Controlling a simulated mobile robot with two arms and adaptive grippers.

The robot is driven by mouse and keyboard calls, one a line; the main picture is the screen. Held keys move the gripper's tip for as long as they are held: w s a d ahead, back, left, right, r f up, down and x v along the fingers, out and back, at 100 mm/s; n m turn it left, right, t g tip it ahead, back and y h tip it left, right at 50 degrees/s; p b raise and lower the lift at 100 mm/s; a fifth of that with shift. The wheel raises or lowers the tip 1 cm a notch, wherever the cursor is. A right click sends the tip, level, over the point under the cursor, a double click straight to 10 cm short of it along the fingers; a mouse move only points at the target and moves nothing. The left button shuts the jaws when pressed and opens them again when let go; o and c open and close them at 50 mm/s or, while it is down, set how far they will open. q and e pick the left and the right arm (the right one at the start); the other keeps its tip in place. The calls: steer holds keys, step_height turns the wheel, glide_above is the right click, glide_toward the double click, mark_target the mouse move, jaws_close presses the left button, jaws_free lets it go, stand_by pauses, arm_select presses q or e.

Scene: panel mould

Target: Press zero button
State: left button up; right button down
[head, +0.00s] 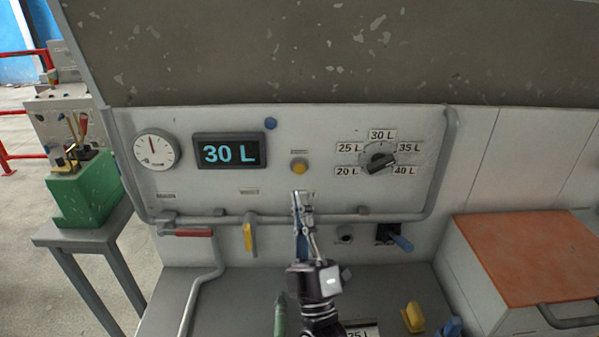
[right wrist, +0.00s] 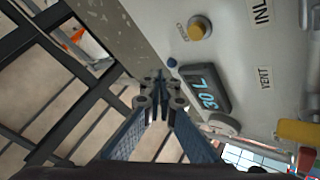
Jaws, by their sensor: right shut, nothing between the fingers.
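The light panel (head: 215,190) carries a round yellow button (head: 299,168) in a grey collar, which also shows in the right wrist view (right wrist: 197,30). A small blue button (head: 270,123) sits at the upper right of the display (head: 229,152), which reads 30 L; it also shows in the right wrist view (right wrist: 172,62). I cannot read which button is the zero one. My right gripper (head: 301,196) is shut and empty, its tips just below the yellow button in the head view. Contact is not visible. My left gripper is not in view.
A rotary knob (head: 381,162) with litre labels is right of the yellow button, and a dial gauge (head: 156,149) is left of the display. A grey pipe (head: 450,150) frames the panel.

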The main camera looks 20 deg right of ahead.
mark_target(299, 168)
steer(key=shift+w+d+b, duration=0.3)
steer(key=shift+w+b, duration=0.05)
steer(key=shift+w, duration=0.75)
steer(key=shift+w+d+b, duration=0.35)
steer(key=shift+w+b, duration=0.05)
steer(key=shift+w, duration=0.75)
steer(key=shift+w+d+b, duration=0.3)
steer(key=shift+w+b, duration=0.05)
steer(key=shift+w, duration=0.75)
steer(key=shift+w+d, duration=0.15)
steer(key=shift+w, duration=0.25)
steer(key=shift+w+d+b, duration=0.1)
steer(key=shift+w+b, duration=0.25)
steer(key=shift+w, duration=0.1)
steer(key=shift+s, duration=0.1)
steer(key=shift+s+a+p, duration=0.2)
steer(key=shift+s+p, duration=0.3)
steer(key=shift+s, duration=0.3)
